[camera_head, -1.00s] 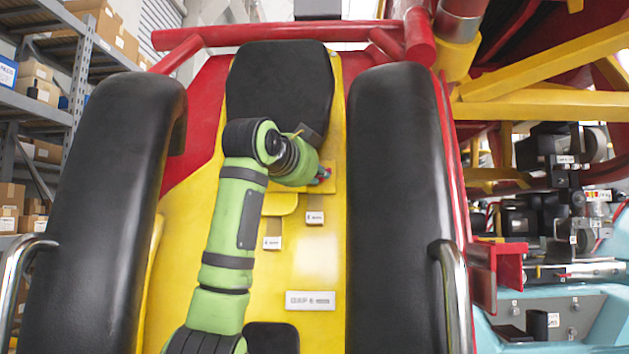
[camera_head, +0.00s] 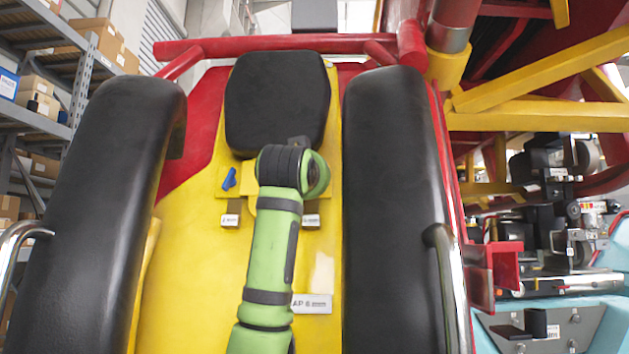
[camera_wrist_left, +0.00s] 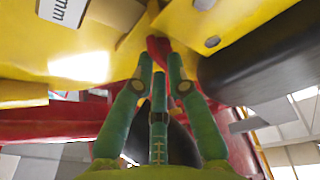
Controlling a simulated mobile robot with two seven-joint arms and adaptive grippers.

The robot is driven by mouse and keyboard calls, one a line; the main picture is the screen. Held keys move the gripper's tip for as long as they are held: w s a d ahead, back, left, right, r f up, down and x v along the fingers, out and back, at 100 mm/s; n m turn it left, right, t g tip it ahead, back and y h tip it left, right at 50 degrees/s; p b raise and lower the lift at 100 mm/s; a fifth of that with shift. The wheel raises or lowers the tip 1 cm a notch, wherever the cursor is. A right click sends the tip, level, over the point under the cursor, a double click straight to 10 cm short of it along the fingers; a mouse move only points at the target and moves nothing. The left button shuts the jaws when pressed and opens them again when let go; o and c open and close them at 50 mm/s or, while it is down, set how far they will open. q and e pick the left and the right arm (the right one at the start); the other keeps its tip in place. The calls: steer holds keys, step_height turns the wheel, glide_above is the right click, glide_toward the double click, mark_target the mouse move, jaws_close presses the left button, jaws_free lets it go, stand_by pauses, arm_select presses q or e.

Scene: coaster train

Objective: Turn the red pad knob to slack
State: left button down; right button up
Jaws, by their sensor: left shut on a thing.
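The red knob (camera_wrist_left: 158,48) shows in the left wrist view, against the yellow panel. My left gripper (camera_wrist_left: 160,68) has its teal fingers closed around it. Part of the knob is hidden between the fingers, so its exact angle cannot be read. In the head view my green left arm rises up the middle of the yellow seat back (camera_head: 190,270), and its wrist hides the gripper and red knob. A blue knob (camera_head: 229,180) sits on the panel left of my wrist, untouched. My right gripper is not in view.
Black padded bars (camera_head: 100,210) and (camera_head: 395,200) flank the seat back closely. A black headrest (camera_head: 278,100) is just above my wrist. Small labelled tags (camera_head: 231,220) hang below the panel. Metal handles (camera_head: 445,270) stand at the sides.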

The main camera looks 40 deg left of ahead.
arm_select(q)
steer(key=shift+n, duration=0.5)
steer(key=c, duration=1.2)
jaws_free()
steer(key=shift+w+a+f, duration=0.1)
steer(key=shift+w+a, duration=0.05)
steer(key=shift+w, duration=0.05)
steer(key=v, duration=1.2)
steer(key=shift+w+f, duration=0.1)
steer(key=shift+f, duration=0.05)
